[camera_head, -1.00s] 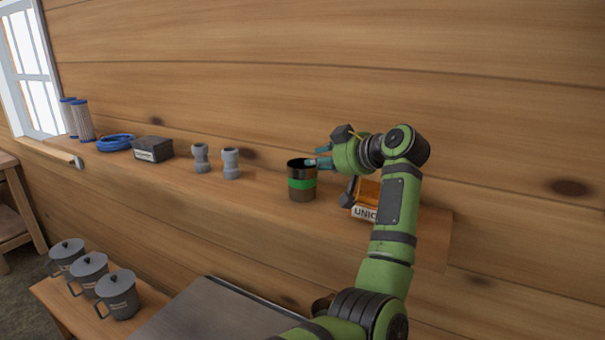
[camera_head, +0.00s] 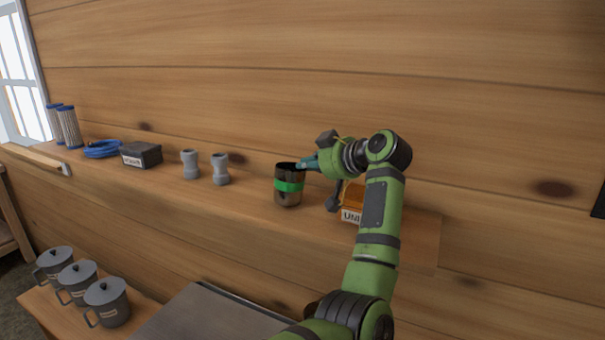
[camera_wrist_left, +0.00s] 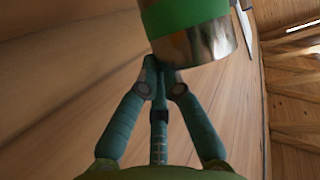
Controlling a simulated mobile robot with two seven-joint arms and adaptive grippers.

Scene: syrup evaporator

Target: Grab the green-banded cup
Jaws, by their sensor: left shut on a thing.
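The green-banded cup (camera_head: 288,186) is a dark, shiny metal cup at the shelf, near the middle of the head view. My left gripper (camera_head: 304,165) reaches it from the right and is shut on it at the upper edge. In the left wrist view the cup's shiny metal end and green band (camera_wrist_left: 187,14) show at the top, touching the closed fingertips (camera_wrist_left: 157,66). I cannot tell whether the cup rests on the shelf or is slightly raised. My right gripper is not in view.
An orange box with a label (camera_head: 351,215) stands close behind the gripper. Grey fittings (camera_head: 220,169), a black box (camera_head: 141,154), a blue coil (camera_head: 102,149) and filters (camera_head: 68,126) stand left along the shelf (camera_head: 245,200). Lidded grey mugs (camera_head: 106,302) are lower left.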

